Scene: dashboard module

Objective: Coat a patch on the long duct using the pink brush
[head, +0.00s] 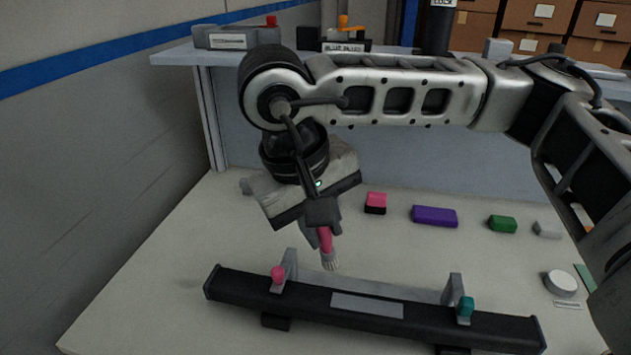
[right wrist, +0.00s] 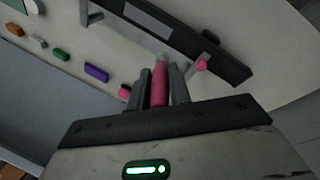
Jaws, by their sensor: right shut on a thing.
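The long duct (head: 250,289) is a black bar lying across the front of the table on supports, with a lighter grey patch (head: 367,305) on its middle. A pink knob (head: 278,273) and a teal knob (head: 466,306) sit along it. My right gripper (head: 322,232) points down, shut on the pink brush (head: 325,240). The brush's pale tip hangs behind the duct, left of the grey patch, and looks apart from it. In the right wrist view the brush (right wrist: 160,85) sits between the fingers, tip toward the duct (right wrist: 190,35). My left gripper is not in view.
Behind the duct lie a pink and black block (head: 376,202), a purple block (head: 435,216), a green block (head: 502,224) and a pale block (head: 548,229). A round white piece (head: 561,282) is at the right. A shelf (head: 180,57) stands behind. The table's left side is clear.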

